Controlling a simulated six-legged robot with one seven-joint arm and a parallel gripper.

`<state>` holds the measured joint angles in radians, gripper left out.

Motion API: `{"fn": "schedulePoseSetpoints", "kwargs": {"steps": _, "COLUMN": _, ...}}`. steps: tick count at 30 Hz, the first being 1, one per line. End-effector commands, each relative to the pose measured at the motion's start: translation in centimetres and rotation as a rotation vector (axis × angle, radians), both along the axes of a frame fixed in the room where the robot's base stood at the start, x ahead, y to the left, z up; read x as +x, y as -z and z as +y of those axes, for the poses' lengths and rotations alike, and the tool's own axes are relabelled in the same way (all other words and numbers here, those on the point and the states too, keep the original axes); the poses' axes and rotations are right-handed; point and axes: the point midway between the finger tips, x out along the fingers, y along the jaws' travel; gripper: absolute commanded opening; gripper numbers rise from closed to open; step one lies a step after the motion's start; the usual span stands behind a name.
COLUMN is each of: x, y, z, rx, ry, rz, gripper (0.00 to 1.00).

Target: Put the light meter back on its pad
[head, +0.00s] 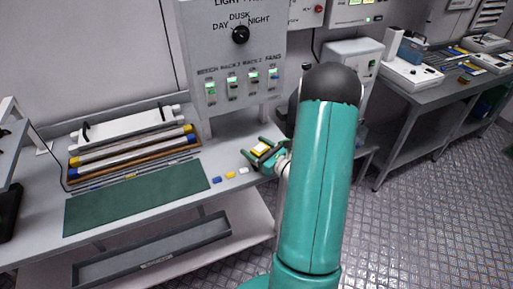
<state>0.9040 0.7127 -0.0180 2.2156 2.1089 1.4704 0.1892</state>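My gripper (263,155) is over the right end of the grey workbench (217,150), its teal fingers on either side of a small yellow and pale device (262,149). This looks like the light meter, held between the fingers; its contact with the bench is too small to tell. A flat dark green mat (137,197) lies at the bench's front left. I cannot tell whether it is the light meter's pad, as no pad is clearly marked.
Small blue (217,180), yellow (230,175) and white (244,170) pieces lie right of the mat. A tray of tubes (133,150) stands behind it. A switch panel (236,60) rises at the bench's back. Another bench (430,88) stands at the right, with open floor before it.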

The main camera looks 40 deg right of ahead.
Motion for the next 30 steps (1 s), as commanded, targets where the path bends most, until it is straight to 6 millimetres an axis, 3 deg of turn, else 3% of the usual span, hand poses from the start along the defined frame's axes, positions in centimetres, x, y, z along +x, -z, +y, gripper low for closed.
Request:
{"fn": "schedulePoseSetpoints", "kwargs": {"steps": 13, "x": -0.7, "y": -0.3, "z": -0.1, "rx": 0.000, "ry": 0.002, "rz": 0.001, "gripper": 0.74}}
{"fn": "schedulePoseSetpoints", "kwargs": {"steps": 24, "x": -8.1, "y": -0.3, "z": -1.0, "rx": 0.001, "ry": 0.006, "rz": 0.001, "gripper": 0.74}}
{"fn": "schedulePoseSetpoints", "kwargs": {"steps": 30, "x": -11.1, "y": -0.3, "z": -1.2, "rx": 0.000, "ry": 0.001, "rz": 0.000, "gripper": 0.74}}
